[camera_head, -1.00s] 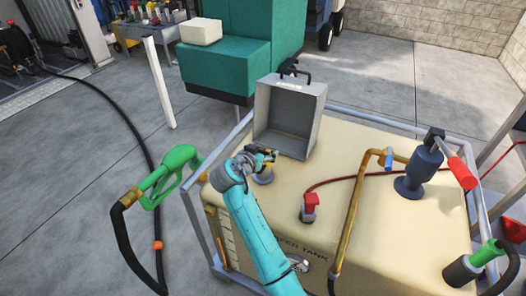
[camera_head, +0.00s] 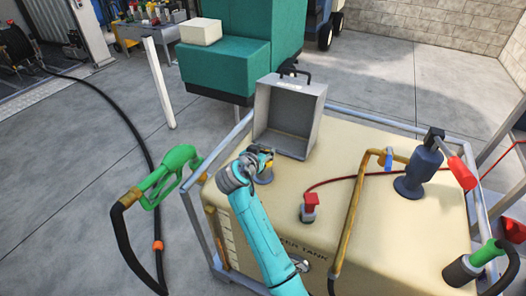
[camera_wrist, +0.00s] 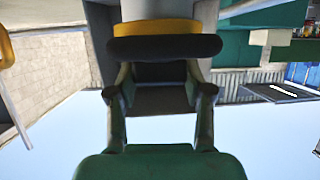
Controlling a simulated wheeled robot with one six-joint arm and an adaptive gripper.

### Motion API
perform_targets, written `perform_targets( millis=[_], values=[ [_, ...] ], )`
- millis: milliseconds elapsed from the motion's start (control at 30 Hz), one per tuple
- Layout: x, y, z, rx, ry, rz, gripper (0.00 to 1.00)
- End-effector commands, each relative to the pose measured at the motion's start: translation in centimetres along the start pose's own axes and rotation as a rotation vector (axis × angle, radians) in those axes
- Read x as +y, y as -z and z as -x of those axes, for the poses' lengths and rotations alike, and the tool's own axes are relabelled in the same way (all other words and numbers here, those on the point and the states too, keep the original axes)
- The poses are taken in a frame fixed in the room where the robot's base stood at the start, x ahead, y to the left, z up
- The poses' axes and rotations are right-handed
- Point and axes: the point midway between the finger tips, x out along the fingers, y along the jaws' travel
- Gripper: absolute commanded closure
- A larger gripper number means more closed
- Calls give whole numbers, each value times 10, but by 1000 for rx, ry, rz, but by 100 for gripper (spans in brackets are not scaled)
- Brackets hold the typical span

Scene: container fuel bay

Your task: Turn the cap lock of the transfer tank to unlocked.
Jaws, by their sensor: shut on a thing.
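The beige transfer tank (camera_head: 395,235) stands in front of me with part of its lettering showing. The filler cap (camera_head: 265,178) is a small round grey and brass fitting on its top, left of the red fitting. My gripper (camera_head: 262,157) is over this cap and shut on the cap lock, seen as a black and yellow piece. In the wrist view, the cap lock (camera_wrist: 165,46) appears as a dark rounded bar with a yellow band at my fingertips. My wrist hides part of the cap, and I cannot read the lock's position.
An open grey metal box (camera_head: 288,112) stands just behind the cap. A red fitting (camera_head: 310,207) with a red cable and a brass pipe (camera_head: 350,215) are to the right. A green nozzle (camera_head: 170,172) hangs left of the tank's rail.

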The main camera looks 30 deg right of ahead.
Motion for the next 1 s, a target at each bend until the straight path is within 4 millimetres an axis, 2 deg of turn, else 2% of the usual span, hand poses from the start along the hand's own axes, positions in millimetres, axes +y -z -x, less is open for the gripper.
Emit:
perform_targets(
  millis=[1000],
  values=[
    [3,1,-2,0,770,317,84]
  ],
)
